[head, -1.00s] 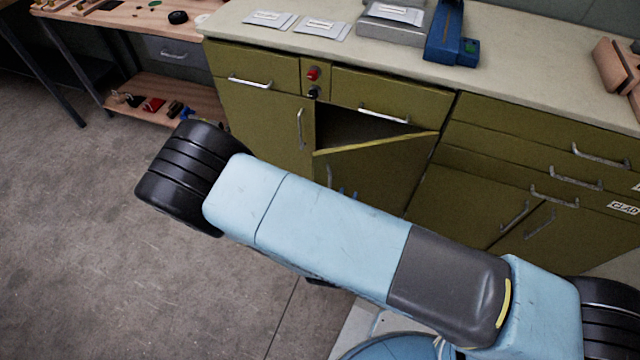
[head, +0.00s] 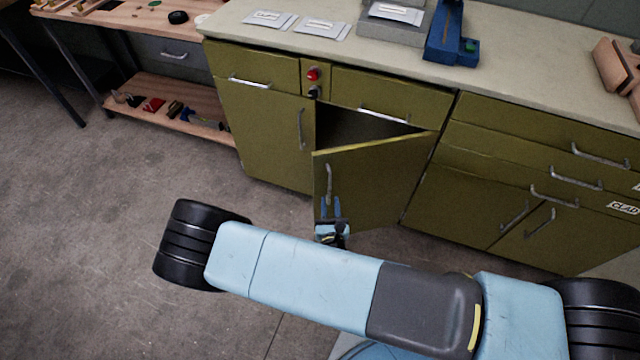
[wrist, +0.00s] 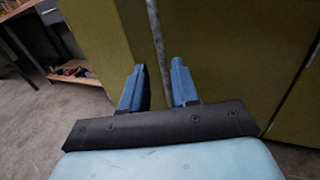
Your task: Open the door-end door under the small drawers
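The olive-green door (head: 375,180) under the small drawer stands partly open, hinged at its right side. A dark gap shows above its top edge. Its metal handle (head: 329,183) is upright near the free left edge. My gripper (head: 331,205) is at the lower end of this handle in the head view. In the wrist view, the two blue fingers of my gripper (wrist: 158,80) are apart, with the handle bar (wrist: 158,35) running down between them. Gaps show between the bar and the fingers, so the gripper is open. The handle's lower end is hidden there.
A closed door (head: 270,135) is left of the open one. Closed drawers and doors (head: 530,180) are on the right. A worktop (head: 400,60) carries a blue tool (head: 453,40). A wooden bench (head: 130,25) stands at the left. Grey floor (head: 90,240) is clear at left.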

